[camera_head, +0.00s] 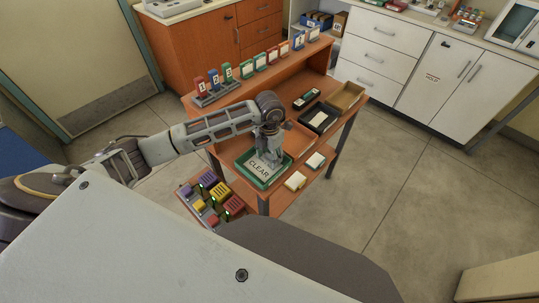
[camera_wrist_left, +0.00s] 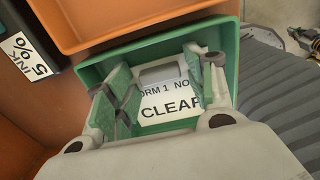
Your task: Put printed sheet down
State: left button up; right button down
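The printed sheet (camera_head: 259,168) is white with "CLEAR" in black and lies in a green tray (camera_head: 245,177) at the front of the orange-brown workbench. In the left wrist view the sheet (camera_wrist_left: 168,104) also reads "ORM 1 NO", and a grey block shows at its far edge. My left gripper (camera_head: 270,157) points down into the tray, over the sheet. Its fingers are spread apart in the left wrist view, one on each side of the sheet, inside the tray walls (camera_wrist_left: 225,70). Whether the fingertips touch the sheet is unclear. My right gripper is out of view.
An orange tray (camera_head: 300,137) adjoins the green one. A black tray (camera_head: 318,117) and a tan tray (camera_head: 347,96) stand farther right. A rack of coloured pieces (camera_head: 208,203) is at the lower left.

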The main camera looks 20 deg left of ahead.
aim_at(269, 156)
pick_arm(q)
jog(key=shift+r, duration=0.2)
dwell(0.3)
notch_tip(269, 156, up, 12)
dwell(0.6)
jog(key=shift+d, duration=0.15)
dwell(0.5)
